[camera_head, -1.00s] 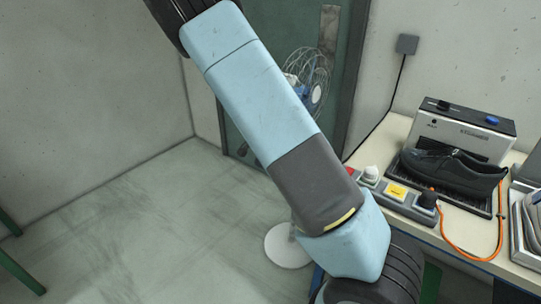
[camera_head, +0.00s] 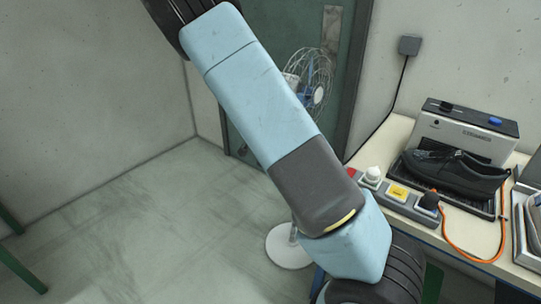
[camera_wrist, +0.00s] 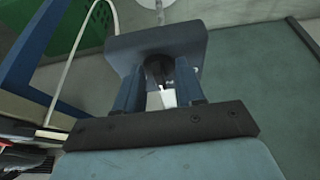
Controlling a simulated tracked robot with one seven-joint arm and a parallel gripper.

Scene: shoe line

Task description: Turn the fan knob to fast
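The fan's wire cage with its blue middle (camera_head: 313,92) shows behind my arm in the head view. Its round white base (camera_head: 284,253) stands on the floor, and my arm hides most of the stand. My gripper (camera_wrist: 160,92) is seen in the wrist view, with its two blue-grey fingers apart. A small white piece (camera_wrist: 168,98) and a dark rounded part show between the fingers. A dark grey plate (camera_wrist: 150,44) lies just beyond them. I cannot tell which of these is the knob, nor whether the fingers touch it. The head view does not show the fingertips.
A workbench (camera_head: 396,131) stands at the right. It holds a control strip (camera_head: 410,205), a black shoe (camera_head: 455,170), a grey machine (camera_head: 463,133) and an orange cable (camera_head: 462,254). A green door is behind the fan. The floor at left is clear.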

